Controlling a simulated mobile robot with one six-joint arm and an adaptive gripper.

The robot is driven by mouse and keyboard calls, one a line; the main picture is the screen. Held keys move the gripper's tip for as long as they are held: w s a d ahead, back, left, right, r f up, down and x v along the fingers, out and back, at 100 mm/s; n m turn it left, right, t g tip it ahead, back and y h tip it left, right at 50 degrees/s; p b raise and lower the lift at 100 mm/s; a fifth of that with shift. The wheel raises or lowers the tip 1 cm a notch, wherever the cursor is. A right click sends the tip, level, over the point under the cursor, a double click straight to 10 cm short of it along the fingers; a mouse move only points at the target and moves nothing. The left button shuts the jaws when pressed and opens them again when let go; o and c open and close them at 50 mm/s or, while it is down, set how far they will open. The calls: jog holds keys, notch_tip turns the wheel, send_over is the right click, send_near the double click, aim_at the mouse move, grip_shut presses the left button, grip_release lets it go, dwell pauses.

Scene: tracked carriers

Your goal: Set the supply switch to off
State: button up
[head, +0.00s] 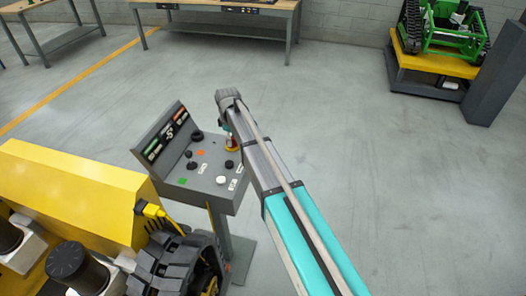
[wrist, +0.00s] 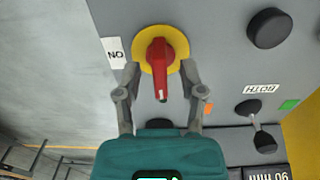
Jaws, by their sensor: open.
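The supply switch is a red rotary handle (wrist: 159,66) on a yellow disc (wrist: 178,42), on a grey control panel (wrist: 215,60). In the wrist view the handle points down, with a white mark near its lower end. A white label (wrist: 115,54) left of the disc reads ON, upside down. My gripper (wrist: 159,70) is open, with one finger on each side of the handle. Whether the fingers touch it I cannot tell. In the head view the red handle (head: 232,142) shows small beside my arm, which hides most of my gripper.
A yellow machine (head: 80,190) with black tracks (head: 180,268) stands close at left. A workbench (head: 215,7) and a green tracked carrier (head: 450,35) stand farther back. Open floor lies right.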

aim_at(232, 138)
jog(key=shift+m, duration=0.4)
jog(key=m, duration=0.3)
jog(key=shift+m, duration=0.3)
jog(key=m, duration=0.4)
jog(key=shift+m, duration=0.3)
jog(key=m, duration=0.4)
jog(key=shift+m, duration=0.3)
jog(key=m, duration=0.4)
notch_tip(232, 138, up, 14)
jog(key=p, duration=1.4)
jog(key=s+d+f+n+b, duration=0.1)
jog(key=s+d+f+b, duration=0.3)
jog(key=s+d, duration=0.6)
jog(key=s+d+f+n+b, duration=0.2)
jog(key=s+d+f+b, duration=0.2)
jog(key=s+d, duration=0.7)
jog(key=shift+s+f+b, duration=0.4)
jog(key=shift+s, duration=0.15)
jog(key=shift+a, duration=0.1)
